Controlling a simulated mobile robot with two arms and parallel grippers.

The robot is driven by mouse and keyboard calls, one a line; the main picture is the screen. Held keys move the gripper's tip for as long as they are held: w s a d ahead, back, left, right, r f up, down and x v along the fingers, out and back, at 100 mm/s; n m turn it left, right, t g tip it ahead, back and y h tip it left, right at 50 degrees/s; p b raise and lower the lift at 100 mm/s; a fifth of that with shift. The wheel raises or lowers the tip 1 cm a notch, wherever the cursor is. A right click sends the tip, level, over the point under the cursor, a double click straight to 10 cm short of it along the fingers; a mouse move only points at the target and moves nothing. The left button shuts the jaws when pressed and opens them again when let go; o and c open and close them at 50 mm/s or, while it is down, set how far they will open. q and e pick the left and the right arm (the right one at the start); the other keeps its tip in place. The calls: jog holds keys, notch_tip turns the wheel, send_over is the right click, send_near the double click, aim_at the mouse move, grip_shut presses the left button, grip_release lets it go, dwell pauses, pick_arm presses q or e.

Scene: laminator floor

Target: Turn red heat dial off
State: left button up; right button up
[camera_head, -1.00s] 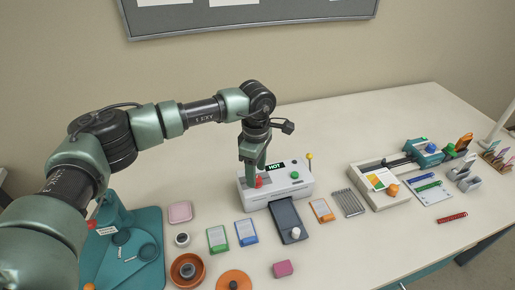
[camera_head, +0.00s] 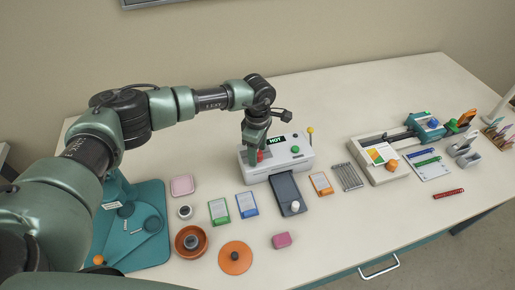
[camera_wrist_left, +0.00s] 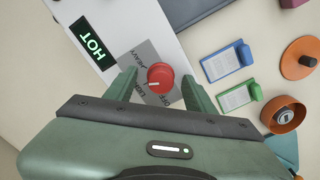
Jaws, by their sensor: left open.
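The white laminator (camera_head: 290,152) stands on the table with a lit "HOT" sign (camera_head: 275,140) and a dark tray at its front. Its red heat dial (camera_head: 260,156) is at the left end, partly hidden by my gripper in the head view. In the left wrist view the red dial (camera_wrist_left: 160,76) lies between the fingertips, over a grey label. A white mark shows on the dial's edge. My left gripper (camera_wrist_left: 158,88) is open, with a finger on either side of the dial; I cannot tell whether either touches it. The right gripper is not in view.
A green knob (camera_head: 295,149) and a yellow-tipped lever (camera_head: 310,131) are on the laminator's right part. Green and blue card packs (camera_head: 246,204), an orange bowl (camera_head: 190,242) and an orange disc (camera_head: 235,258) lie in front. The table behind is clear.

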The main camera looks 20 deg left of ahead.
pick_arm(q)
jog(key=shift+s, duration=0.1)
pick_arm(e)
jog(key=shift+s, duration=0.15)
pick_arm(q)
grip_shut()
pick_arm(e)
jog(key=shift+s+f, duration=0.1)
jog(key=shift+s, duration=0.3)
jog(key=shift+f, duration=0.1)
